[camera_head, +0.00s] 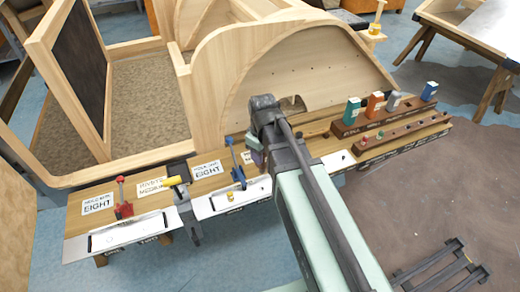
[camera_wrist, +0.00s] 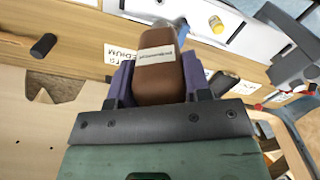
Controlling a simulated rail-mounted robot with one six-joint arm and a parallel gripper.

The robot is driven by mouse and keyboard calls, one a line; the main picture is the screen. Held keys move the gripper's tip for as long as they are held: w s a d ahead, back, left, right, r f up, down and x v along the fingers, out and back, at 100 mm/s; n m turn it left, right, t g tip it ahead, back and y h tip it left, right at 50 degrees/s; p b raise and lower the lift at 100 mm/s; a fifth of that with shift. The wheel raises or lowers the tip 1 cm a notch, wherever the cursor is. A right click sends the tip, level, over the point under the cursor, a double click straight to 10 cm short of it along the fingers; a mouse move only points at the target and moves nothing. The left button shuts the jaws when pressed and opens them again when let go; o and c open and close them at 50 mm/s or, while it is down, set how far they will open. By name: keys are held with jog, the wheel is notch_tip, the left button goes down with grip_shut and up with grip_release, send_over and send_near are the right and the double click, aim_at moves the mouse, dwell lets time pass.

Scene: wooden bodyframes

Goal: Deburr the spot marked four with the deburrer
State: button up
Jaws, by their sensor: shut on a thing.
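My gripper (camera_wrist: 158,84) is shut on a brown block-shaped tool (camera_wrist: 157,50), its purple fingers on both sides. The tool has a small white label, too small to read surely; I take it to be the deburrer. A grey rounded end shows beyond the brown body. In the head view my gripper (camera_head: 257,152) is over the bench, partly hidden by my arm, beside the blue clamp. The middle white plate (camera_head: 215,205) has small marks along its front edge. I cannot tell which mark is four. This plate also shows in the wrist view (camera_wrist: 267,38).
A yellow piece (camera_head: 230,196) stands on the middle plate. A blue clamp (camera_head: 237,170) and a red clamp (camera_head: 122,205) rise from the bench. A tool rack (camera_head: 345,130) holds several coloured blocks at right. The curved wooden bodyframe (camera_head: 215,80) stands behind the bench.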

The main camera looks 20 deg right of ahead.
jog(key=shift+f+b, duration=4.2)
jog(key=shift+f, duration=0.05)
jog(key=shift+f+b, duration=0.45)
jog(key=n, duration=0.6)
jog(key=m, duration=0.5)
jog(key=shift+m, duration=0.3)
jog(key=m, duration=0.4)
